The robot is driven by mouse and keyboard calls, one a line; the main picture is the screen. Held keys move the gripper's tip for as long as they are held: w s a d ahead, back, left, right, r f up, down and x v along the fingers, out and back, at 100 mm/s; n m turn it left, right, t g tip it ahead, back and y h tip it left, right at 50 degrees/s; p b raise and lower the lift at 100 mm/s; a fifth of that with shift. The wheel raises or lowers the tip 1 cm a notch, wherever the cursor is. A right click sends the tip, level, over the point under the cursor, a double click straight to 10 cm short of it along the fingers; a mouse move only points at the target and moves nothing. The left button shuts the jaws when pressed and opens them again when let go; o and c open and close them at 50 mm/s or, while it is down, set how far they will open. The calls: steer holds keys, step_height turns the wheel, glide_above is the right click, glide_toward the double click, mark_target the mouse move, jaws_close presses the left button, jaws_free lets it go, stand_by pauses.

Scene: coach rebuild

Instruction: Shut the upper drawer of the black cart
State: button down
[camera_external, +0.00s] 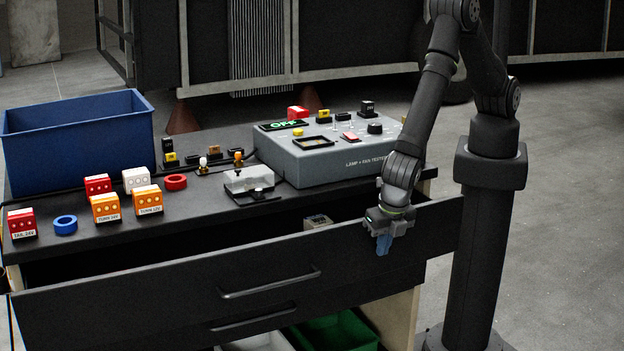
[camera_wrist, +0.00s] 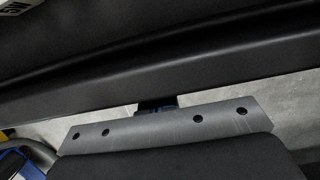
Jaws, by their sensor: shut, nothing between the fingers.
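The black cart (camera_external: 150,225) has its upper drawer (camera_external: 170,290) pulled out toward the camera, with a dark gap between its front and the cart top. A bar handle (camera_external: 268,284) runs across the drawer front. My gripper (camera_external: 384,243) is shut and empty, with blue fingertips, at the right part of the drawer front near its top edge. I cannot tell whether it touches.
On the cart top stand a blue bin (camera_external: 80,145), a grey lamp and fan tester (camera_external: 345,158), several labelled lamp boxes (camera_external: 105,207) and a clear-covered fixture (camera_external: 248,180). A small item (camera_external: 317,222) sits inside the open drawer. A green bin (camera_external: 335,332) is below.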

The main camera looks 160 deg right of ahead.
steer(key=s+d, duration=0.5)
steer(key=d, duration=0.1)
steer(key=shift+s, duration=0.4)
steer(key=shift+a, duration=0.1)
